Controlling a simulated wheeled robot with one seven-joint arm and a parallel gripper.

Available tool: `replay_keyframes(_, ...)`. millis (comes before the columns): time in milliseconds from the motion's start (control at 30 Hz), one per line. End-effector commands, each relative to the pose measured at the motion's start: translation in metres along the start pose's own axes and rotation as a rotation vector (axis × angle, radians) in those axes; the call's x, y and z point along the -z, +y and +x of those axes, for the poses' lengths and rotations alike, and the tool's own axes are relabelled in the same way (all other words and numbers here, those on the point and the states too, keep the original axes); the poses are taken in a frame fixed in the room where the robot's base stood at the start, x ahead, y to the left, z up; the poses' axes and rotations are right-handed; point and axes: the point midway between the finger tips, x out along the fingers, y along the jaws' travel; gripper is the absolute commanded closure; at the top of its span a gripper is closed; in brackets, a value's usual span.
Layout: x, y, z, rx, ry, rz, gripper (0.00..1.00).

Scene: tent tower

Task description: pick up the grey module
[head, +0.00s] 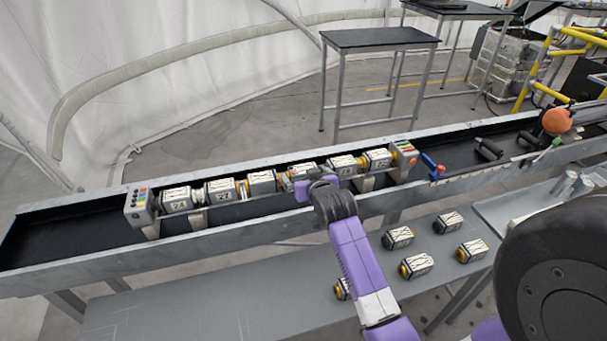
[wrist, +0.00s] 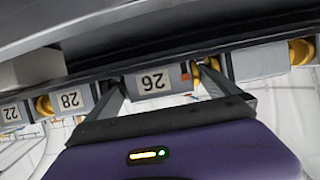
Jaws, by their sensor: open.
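Several grey modules with white labels sit in a row on a rack in the long trough; one of them (head: 262,183) is left of my gripper in the head view. In the wrist view, a grey module labelled 26 (wrist: 153,82) is between the two fingers of my gripper (wrist: 158,84). The fingers are open, one on each side of it; I cannot tell whether they touch it. In the head view my gripper (head: 320,187) is over the row and partly hides a module (head: 301,171). Modules labelled 28 (wrist: 70,101) and 22 (wrist: 11,114) stand beside it in the wrist view.
The trough's front wall (head: 250,232) runs along the row. End blocks (head: 139,206) (head: 403,153) close the rack. Several more modules (head: 398,237) lie on the lower grey shelf (head: 200,310). A blue-handled lever (head: 433,168) and an orange ball (head: 557,121) are to the right.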

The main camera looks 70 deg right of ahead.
Motion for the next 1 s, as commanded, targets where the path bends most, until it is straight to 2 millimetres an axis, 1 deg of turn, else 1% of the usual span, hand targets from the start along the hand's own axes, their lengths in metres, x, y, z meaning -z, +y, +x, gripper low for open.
replay_keyframes(67, 0.0, 0.0, 0.0, 0.0, 0.0, 0.0, 0.0)
replay_keyframes(167, 0.0, 0.0, 0.0, 0.0, 0.0, 0.0, 0.18)
replay_keyframes(200, 0.0, 0.0, 0.0, 0.0, 0.0, 0.0, 0.26)
replay_keyframes(267, 0.0, 0.0, 0.0, 0.0, 0.0, 0.0, 0.37)
replay_keyframes(400, 0.0, 0.0, -0.001, 0.0, 0.0, 0.0, 0.65)
replay_keyframes(433, 0.0, 0.0, -0.001, 0.0, 0.0, 0.0, 0.7)
replay_keyframes(767, 0.005, 0.0, -0.002, 0.001, 0.005, 0.0, 0.7)
replay_keyframes(867, 0.011, -0.001, -0.004, 0.001, 0.006, 0.0, 0.7)
replay_keyframes(1000, 0.028, -0.001, -0.011, 0.001, 0.008, 0.0, 0.7)
